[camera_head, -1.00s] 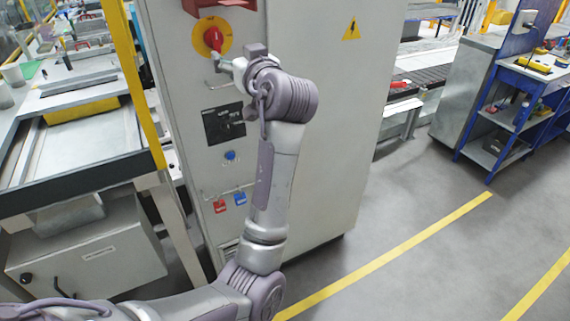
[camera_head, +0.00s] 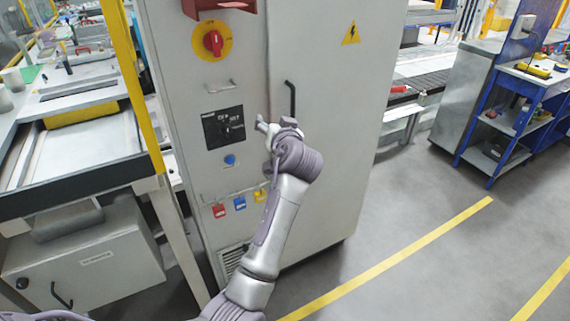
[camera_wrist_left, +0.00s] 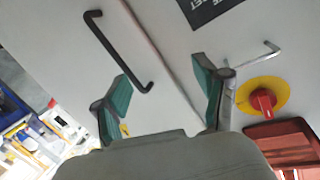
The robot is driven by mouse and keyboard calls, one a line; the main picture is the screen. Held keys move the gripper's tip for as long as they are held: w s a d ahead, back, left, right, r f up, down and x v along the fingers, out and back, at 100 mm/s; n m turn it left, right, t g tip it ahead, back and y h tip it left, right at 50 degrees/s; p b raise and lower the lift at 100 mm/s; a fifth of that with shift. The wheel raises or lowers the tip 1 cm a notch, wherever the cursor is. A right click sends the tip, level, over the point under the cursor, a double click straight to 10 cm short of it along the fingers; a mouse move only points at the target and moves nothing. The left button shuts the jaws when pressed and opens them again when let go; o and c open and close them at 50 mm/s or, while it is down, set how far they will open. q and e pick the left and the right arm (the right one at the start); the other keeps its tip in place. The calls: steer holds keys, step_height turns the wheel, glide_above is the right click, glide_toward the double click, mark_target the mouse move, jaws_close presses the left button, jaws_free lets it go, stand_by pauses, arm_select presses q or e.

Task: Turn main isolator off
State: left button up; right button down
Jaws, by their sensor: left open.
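The main isolator is a red rotary knob (camera_head: 213,42) on a round yellow plate, high on the grey cabinet's front. Its handle looks roughly upright in the head view. My left gripper (camera_head: 266,125) is in front of the cabinet, below and right of the knob and clear of it. In the left wrist view the gripper (camera_wrist_left: 163,98) is open with green-padded fingers apart and nothing between them. The knob also shows there (camera_wrist_left: 263,101), right of the fingers. My right gripper is in neither view.
A metal bar handle (camera_head: 219,86) sits below the knob, and a black door handle (camera_head: 291,98) is right of it. Below are a black panel (camera_head: 224,127), a blue button (camera_head: 230,160) and hanging padlocks (camera_head: 240,203). A red ledge (camera_head: 219,8) juts above the knob. Floor on the right is clear.

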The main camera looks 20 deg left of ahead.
arm_select(q)
step_height(320, 180, down, 12)
steer(key=d+m+h, duration=0.2)
steer(key=shift+w+d+f+m+g, duration=0.2)
steer(key=shift+w+m+g, duration=0.1)
steer(key=shift+w+g, duration=0.1)
steer(key=shift+r, duration=0.1)
steer(key=s+d+f+m+g+h, duration=0.2)
steer(key=s+f, duration=0.2)
steer(key=f, duration=0.8)
steer(key=s+d+f+m+g+h, duration=0.15)
steer(key=s+f, duration=0.25)
steer(key=f, duration=0.9)
steer(key=s+d+f+g+h, duration=0.1)
steer(key=s+f+g+h, duration=0.1)
steer(key=s+f, duration=1.1)
steer(key=s+a+f+g, duration=0.1)
steer(key=s+f, duration=0.5)
steer(key=s, duration=0.7)
steer(key=s+a+f+g+h, duration=0.1)
steer(key=s+f+g, duration=0.2)
steer(key=s, duration=1)
steer(key=s+f+g, duration=0.2)
steer(key=s+f, duration=0.8)
steer(key=s, duration=0.3)
steer(key=shift+s+a+h, duration=0.3)
steer(key=shift+a+h, duration=0.05)
steer(key=shift+a, duration=0.05)
